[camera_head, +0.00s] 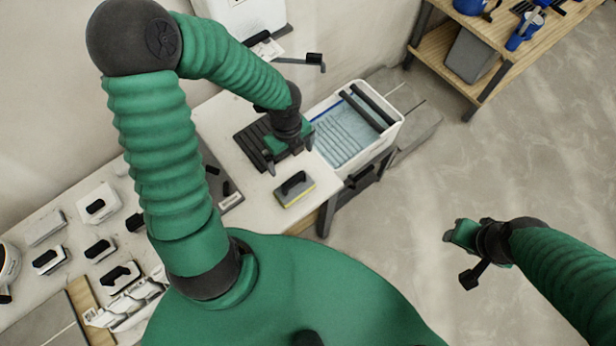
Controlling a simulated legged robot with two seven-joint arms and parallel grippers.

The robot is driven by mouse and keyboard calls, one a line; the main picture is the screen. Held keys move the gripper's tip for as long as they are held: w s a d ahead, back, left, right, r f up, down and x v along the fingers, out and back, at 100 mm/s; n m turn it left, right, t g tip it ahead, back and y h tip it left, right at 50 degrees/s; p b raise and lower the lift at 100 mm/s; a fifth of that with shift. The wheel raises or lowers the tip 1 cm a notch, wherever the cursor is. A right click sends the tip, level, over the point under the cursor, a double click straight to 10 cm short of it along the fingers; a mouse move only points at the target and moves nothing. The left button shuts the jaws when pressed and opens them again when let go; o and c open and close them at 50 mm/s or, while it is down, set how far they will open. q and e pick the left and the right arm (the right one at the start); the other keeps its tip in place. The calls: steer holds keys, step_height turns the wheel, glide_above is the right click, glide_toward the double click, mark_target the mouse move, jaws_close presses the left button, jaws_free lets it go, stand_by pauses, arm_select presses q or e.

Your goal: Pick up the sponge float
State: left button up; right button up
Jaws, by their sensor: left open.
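The sponge float (294,190) lies on the white worktop near its front right edge. It has a grey plate, a yellow sponge edge and a black handle on top. My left gripper (288,154) is open and empty, just behind and above the float, over a dark ribbed tray. It does not touch the float. My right gripper (458,257) is over the floor at the right, well away from the float; its fingers look apart and empty.
A white wash tub (397,132) with water and dark rollers stands right of the dark ribbed tray (245,141). Several trowels and floats lie on the worktop (222,112) at left. A wooden shelf unit (437,47) stands at the far right.

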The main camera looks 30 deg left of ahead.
arm_select(q)
steer(key=b, duration=0.2)
glide_above(294, 180)
steer(key=s+a, duration=0.1)
steer(key=f, duration=0.7)
steer(key=shift+s, duration=0.2)
steer(key=f, duration=0.1)
steer(key=w+f, duration=0.1)
steer(key=f, duration=0.1)
steer(key=shift+w+f+b, duration=0.3)
steer(key=shift+f+b, duration=0.1)
steer(key=f, duration=0.2)
steer(key=d+f+b, duration=0.1)
steer(key=f, duration=0.1)
steer(key=shift+s, duration=0.25)
steer(key=shift+w+a+f, duration=0.1)
steer(key=shift+w, duration=0.05)
steer(key=shift+a, duration=0.15)
steer(key=c, duration=1.6)
arm_select(e)
steer(key=f, duration=0.1)
steer(key=s+f, duration=0.1)
steer(key=f, duration=0.1)
steer(key=shift+s+a+f, duration=0.2)
steer(key=shift+a+f, duration=0.1)
steer(key=shift+f, duration=0.05)
